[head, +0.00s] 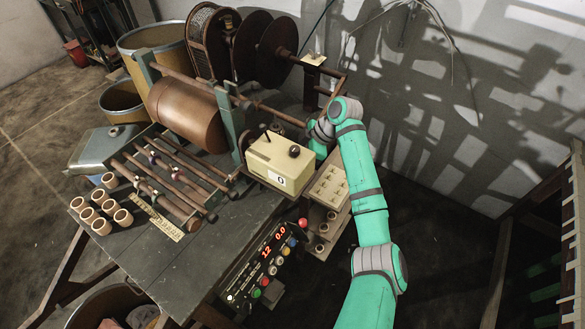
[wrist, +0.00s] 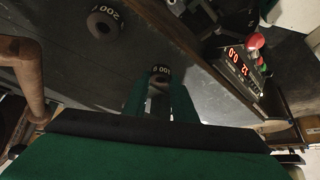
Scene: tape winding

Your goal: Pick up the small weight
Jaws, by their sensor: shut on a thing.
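The small weight (wrist: 159,73) is a short dark cylinder with a pale band marked "100" and a round recess in its top. It sits between the two green fingers of my gripper (wrist: 159,98) in the wrist view, and the gripper is shut on it. I cannot tell whether it touches the grey tabletop or is just above it. In the head view, the cream counter box and my arm hide the fingers and both weights.
The cream box (head: 277,170) stands close to my wrist. The control panel (head: 266,262) with red digits is on the table's front edge. A copper drum (head: 188,113), rods (head: 165,180) and several cardboard cores (head: 101,226) occupy the table (head: 170,265); its front part is clear.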

